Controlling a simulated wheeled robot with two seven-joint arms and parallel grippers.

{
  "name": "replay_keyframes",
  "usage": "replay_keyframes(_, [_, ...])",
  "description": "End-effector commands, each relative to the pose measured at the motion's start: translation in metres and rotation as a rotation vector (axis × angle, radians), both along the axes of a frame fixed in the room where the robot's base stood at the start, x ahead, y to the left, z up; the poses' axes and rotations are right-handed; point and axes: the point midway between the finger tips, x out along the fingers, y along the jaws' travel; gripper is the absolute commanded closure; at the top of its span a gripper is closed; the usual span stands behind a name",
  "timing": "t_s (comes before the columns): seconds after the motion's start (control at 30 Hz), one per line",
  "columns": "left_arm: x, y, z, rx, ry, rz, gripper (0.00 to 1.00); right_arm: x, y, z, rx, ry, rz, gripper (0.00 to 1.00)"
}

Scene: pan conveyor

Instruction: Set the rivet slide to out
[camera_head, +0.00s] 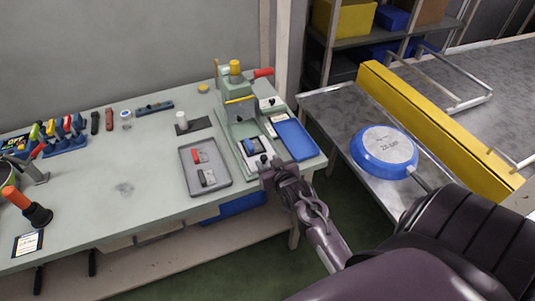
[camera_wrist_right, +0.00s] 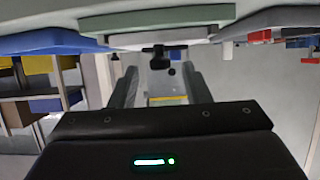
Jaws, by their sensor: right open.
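The green rivet press (camera_head: 236,88) stands at the right end of the grey-green workbench. Its slide (camera_head: 255,155) lies low at the front of the press, with a dark blue part on it and a small dark knob at the front end. In the right wrist view a black handle (camera_wrist_right: 160,60) hangs from the pale slide edge, between and beyond the fingertips. My right gripper (camera_head: 272,173) is at the bench's front edge, just in front of the slide; its fingers also show in the right wrist view (camera_wrist_right: 160,85), open and empty. Whether they touch the handle is unclear. My left gripper is out of view.
A grey tray (camera_head: 222,186) with red and dark parts lies left of the press, and a blue tray (camera_head: 296,140) lies right of it. A blue pan (camera_head: 384,152) sits on the metal conveyor beside a yellow rail (camera_head: 435,125). The bench's middle is clear.

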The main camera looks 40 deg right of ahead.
Motion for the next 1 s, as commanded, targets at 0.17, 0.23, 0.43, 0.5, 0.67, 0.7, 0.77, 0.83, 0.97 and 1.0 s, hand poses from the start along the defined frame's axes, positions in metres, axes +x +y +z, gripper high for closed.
replay_keyframes(0.17, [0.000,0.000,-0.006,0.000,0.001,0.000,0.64,-0.029,0.007,0.009,0.000,0.002,0.000,0.57])
replay_keyframes(0.23, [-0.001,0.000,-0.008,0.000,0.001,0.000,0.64,-0.039,0.009,0.014,0.000,0.002,0.000,0.57])
replay_keyframes(0.43, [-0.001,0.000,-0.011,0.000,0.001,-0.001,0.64,-0.057,0.014,0.022,0.000,0.002,0.000,0.57])
replay_keyframes(0.5, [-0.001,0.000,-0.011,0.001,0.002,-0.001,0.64,-0.060,0.014,0.024,0.000,0.002,0.000,0.57])
replay_keyframes(0.67, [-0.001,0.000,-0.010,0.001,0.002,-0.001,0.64,-0.060,0.015,0.025,0.000,0.001,0.000,0.57])
replay_keyframes(0.7, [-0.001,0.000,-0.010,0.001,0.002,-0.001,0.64,-0.060,0.015,0.025,0.000,0.001,0.000,0.57])
replay_keyframes(0.77, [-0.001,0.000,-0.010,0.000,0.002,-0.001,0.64,-0.060,0.015,0.025,0.000,0.001,0.000,0.57])
replay_keyframes(0.83, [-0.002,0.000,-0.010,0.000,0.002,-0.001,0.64,-0.060,0.015,0.025,0.000,0.001,0.000,0.57])
replay_keyframes(0.97, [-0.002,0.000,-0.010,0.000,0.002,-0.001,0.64,-0.060,0.014,0.025,0.000,0.001,0.000,0.57])
replay_keyframes(1.0, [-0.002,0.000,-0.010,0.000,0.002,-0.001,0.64,-0.060,0.014,0.025,0.000,0.001,0.000,0.57])
